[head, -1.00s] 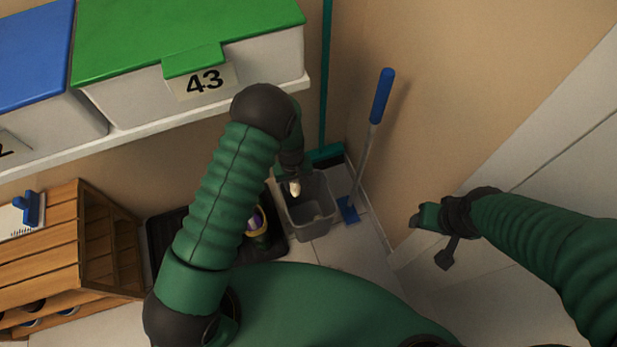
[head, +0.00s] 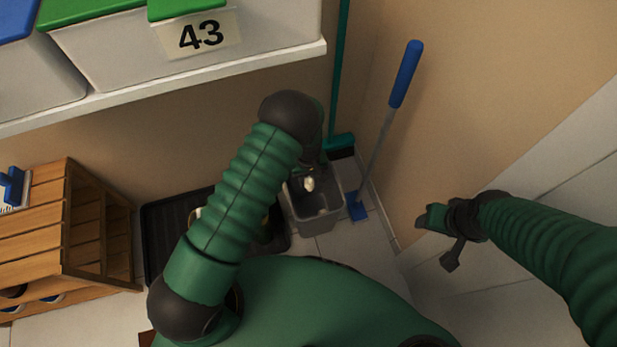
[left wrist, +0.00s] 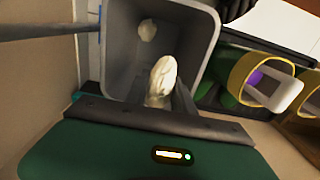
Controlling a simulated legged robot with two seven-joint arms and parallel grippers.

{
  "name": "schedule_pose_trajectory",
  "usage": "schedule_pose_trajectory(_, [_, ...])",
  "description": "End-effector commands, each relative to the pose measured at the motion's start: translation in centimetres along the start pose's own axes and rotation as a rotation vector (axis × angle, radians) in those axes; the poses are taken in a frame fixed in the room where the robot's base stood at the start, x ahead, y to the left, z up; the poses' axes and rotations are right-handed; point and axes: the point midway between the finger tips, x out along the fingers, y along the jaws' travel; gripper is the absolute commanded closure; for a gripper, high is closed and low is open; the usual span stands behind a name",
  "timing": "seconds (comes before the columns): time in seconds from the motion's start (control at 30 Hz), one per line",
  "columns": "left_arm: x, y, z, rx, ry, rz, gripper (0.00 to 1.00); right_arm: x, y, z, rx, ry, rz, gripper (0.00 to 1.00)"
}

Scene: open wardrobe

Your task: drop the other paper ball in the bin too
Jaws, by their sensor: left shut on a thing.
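The grey bin (head: 318,222) stands on the floor by the wall corner; it also shows in the left wrist view (left wrist: 198,42). My left gripper (head: 309,179) is over the bin's opening, mostly hidden behind my own arm in the head view. It is shut on a cream paper ball (left wrist: 161,80), which hangs between the fingers above the bin's inside. Another pale paper ball (left wrist: 148,29) lies inside the bin. My right gripper (head: 430,217) hangs empty at the right, away from the bin; its finger gap is unclear.
A blue-handled tool (head: 406,75) leans right of the bin and a teal broom (head: 341,90) stands behind it. A black tray (head: 165,225) with yellow-rimmed boots (left wrist: 240,72) lies to the left. A white shelf (head: 220,75) with lidded boxes is above; a wooden rack (head: 45,225) is far left.

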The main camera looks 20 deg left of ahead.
Motion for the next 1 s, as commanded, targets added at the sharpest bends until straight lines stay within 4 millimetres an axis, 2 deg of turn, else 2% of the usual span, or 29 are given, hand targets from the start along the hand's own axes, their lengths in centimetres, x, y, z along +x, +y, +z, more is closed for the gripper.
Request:
schedule_pose_trajectory(0.07, [-0.1,0.0,0.0,0.0,0.0,0.0,1.0,-0.1,0.0,0.0,0.0,0.0,0.0,0.43])
schedule_pose_trajectory(0.1, [-0.1,0.0,0.0,0.0,0.0,0.0,0.66,-0.1,0.0,0.0,0.0,0.0,0.0,0.43])
schedule_pose_trajectory(0.27, [-0.1,0.0,0.0,0.0,-0.001,0.001,0.45,-0.1,0.0,0.0,0.0,0.0,0.0,0.43])
schedule_pose_trajectory(0.53, [-0.1,0.0,0.0,0.0,-0.001,0.0,0.45,-0.1,0.0,0.0,0.0,0.0,0.0,0.43])
schedule_pose_trajectory(0.63, [-0.8,0.0,0.0,0.0,0.0,0.001,0.45,-0.5,0.0,-0.1,0.0,0.0,0.0,0.43])
schedule_pose_trajectory(0.77, [-3.5,0.1,-0.1,0.0,0.002,0.002,0.45,-1.7,0.0,-0.4,0.0,0.0,0.0,0.43])
schedule_pose_trajectory(1.0, [-9.6,0.0,-0.1,0.0,-0.001,0.002,0.45,-3.9,0.0,-0.9,0.0,0.0,0.0,0.43])
